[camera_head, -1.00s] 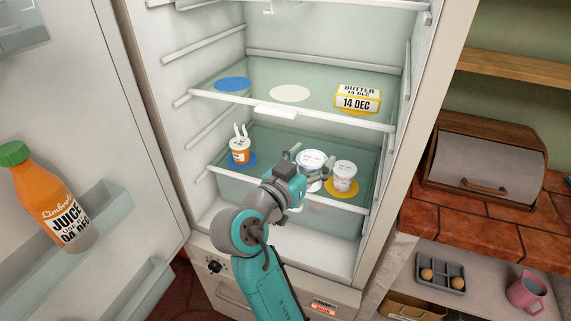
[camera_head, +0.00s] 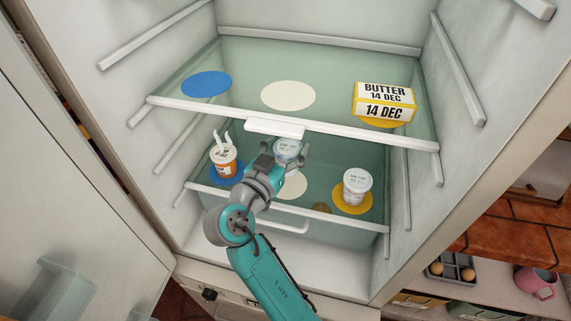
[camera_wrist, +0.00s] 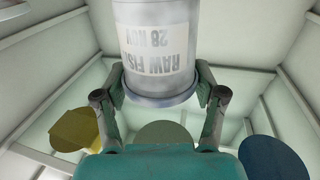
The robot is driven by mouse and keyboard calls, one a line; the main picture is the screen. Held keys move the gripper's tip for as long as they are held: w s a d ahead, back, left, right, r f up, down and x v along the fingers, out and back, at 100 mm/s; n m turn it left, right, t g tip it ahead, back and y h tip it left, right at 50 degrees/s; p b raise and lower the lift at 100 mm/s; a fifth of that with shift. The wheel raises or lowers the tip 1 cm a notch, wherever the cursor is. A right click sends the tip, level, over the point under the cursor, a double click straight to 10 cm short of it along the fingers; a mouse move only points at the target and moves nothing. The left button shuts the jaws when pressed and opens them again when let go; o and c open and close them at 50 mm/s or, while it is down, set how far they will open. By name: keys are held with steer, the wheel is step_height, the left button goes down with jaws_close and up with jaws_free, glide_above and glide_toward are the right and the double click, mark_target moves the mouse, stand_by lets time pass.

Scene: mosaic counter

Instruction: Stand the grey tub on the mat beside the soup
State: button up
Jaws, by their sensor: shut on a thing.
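The grey tub (camera_head: 287,146), labelled RAW FISH 28 NOV, is in my gripper (camera_head: 285,160). In the wrist view the tub (camera_wrist: 160,50) shows its label upside down, with the fingers (camera_wrist: 160,92) shut on its sides. The head view shows it raised above a bare white mat (camera_head: 291,187) on the lower shelf. An orange tub (camera_head: 224,158) with white pieces sticking up stands on a blue mat (camera_head: 219,175) to the left. A white tub (camera_head: 357,186) stands on a yellow mat (camera_head: 338,200) to the right. I cannot read which is the soup.
The glass upper shelf (camera_head: 240,65) has an empty blue mat (camera_head: 206,84), an empty white mat (camera_head: 288,96) and butter (camera_head: 384,101) on a yellow mat. Its front edge (camera_head: 340,137) is close above the tub.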

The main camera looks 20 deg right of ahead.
steer(key=shift+f, duration=2.85)
steer(key=shift+f, duration=0.15)
steer(key=o, duration=1.3)
steer(key=v, duration=1.2)
